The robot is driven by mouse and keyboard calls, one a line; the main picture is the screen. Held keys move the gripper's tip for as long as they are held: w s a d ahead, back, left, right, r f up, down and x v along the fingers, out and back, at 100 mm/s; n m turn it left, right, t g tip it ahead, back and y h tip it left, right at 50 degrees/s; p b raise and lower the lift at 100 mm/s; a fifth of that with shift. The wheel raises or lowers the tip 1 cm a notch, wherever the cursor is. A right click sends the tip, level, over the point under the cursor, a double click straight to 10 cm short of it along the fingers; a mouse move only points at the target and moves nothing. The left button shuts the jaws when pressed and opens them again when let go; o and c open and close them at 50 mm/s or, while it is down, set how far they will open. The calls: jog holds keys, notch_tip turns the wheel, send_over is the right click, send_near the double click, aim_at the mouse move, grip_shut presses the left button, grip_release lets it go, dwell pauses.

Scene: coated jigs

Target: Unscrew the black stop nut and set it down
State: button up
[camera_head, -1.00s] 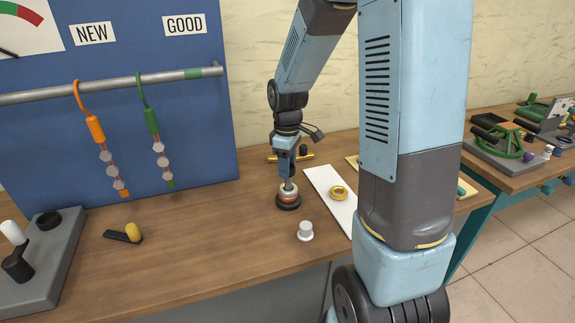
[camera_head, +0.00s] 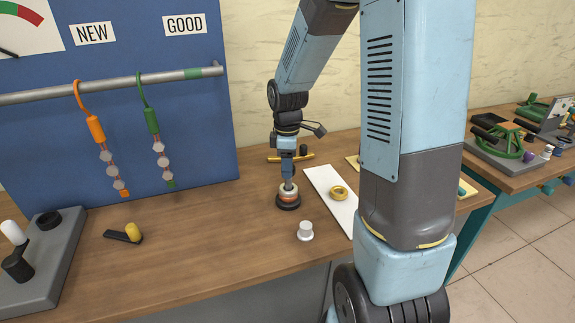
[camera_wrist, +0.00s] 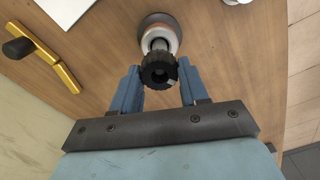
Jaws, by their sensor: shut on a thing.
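The black stop nut (camera_wrist: 159,70) is a ribbed dark ring in the wrist view. It sits between the fingertips of my gripper (camera_wrist: 158,75), which is shut on it. Behind the nut are a shiny stud and a pale and orange ringed stack on a dark round base (camera_head: 289,204). The nut lines up with the stud; I cannot tell how far it is threaded on. In the head view my gripper (camera_head: 287,182) points down onto this stack and mostly hides the nut.
A white strip (camera_head: 328,190) with a gold ring (camera_head: 339,193) lies to the right. A white knobbed piece (camera_head: 305,231) stands in front. A gold bar (camera_wrist: 58,66) with a black knob lies behind the stack. Bare wood lies to the left, before a yellow-tipped black piece (camera_head: 126,234).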

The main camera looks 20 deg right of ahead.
jog(key=o, duration=0.6)
jog(key=shift+m, duration=0.9)
jog(key=shift+m, duration=0.9)
jog(key=shift+m, duration=0.8)
